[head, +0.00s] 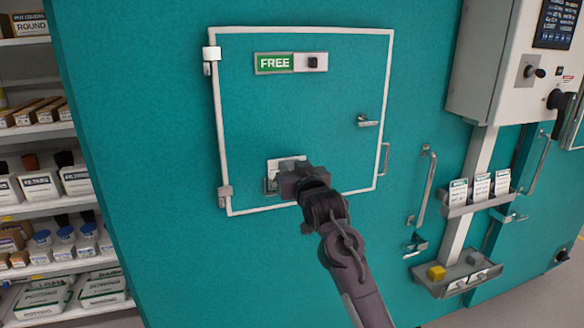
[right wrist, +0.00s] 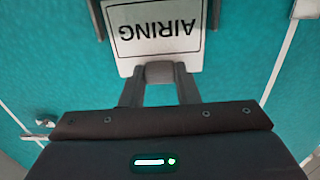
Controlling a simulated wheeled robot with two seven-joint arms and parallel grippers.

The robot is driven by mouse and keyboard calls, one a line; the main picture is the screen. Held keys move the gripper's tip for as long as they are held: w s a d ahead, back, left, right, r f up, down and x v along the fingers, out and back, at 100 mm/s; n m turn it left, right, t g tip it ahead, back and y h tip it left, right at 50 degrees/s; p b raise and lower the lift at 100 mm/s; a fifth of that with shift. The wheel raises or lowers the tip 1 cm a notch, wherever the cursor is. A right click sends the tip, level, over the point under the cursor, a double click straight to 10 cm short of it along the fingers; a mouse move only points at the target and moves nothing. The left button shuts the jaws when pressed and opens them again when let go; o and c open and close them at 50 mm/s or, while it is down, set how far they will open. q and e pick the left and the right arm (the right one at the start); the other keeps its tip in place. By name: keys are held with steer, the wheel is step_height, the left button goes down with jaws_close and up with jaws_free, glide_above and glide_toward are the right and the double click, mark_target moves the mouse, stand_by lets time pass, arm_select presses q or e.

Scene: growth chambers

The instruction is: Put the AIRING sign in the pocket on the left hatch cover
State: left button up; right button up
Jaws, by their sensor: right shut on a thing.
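The white AIRING sign (right wrist: 155,30) is between the fingers of my right gripper (right wrist: 160,76), which is shut on its edge. Its lettering appears upside down in the right wrist view. In the head view, the sign (head: 284,163) shows just above my right gripper (head: 293,180), low on the hatch cover (head: 300,110). The metal pocket (head: 269,186) on the cover is mostly hidden behind the gripper. Dark pocket side parts flank the sign in the right wrist view. I cannot tell how deep the sign sits in the pocket. My left gripper is out of view.
The cover carries a green FREE plate (head: 275,62) and a handle (head: 369,121). To the right are a card rack (head: 477,205), a tray (head: 458,279) with a yellow block, and a control box (head: 490,60). Shelves (head: 40,205) with boxes and bottles stand left.

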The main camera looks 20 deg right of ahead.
steer(key=shift+f, duration=0.15)
steer(key=o, duration=1.1)
steer(key=shift+c, duration=0.2)
steer(key=s+p, duration=0.1)
steer(key=s, duration=0.6)
steer(key=shift+s+d, duration=0.15)
steer(key=shift+s, duration=0.15)
stand_by(0.4)
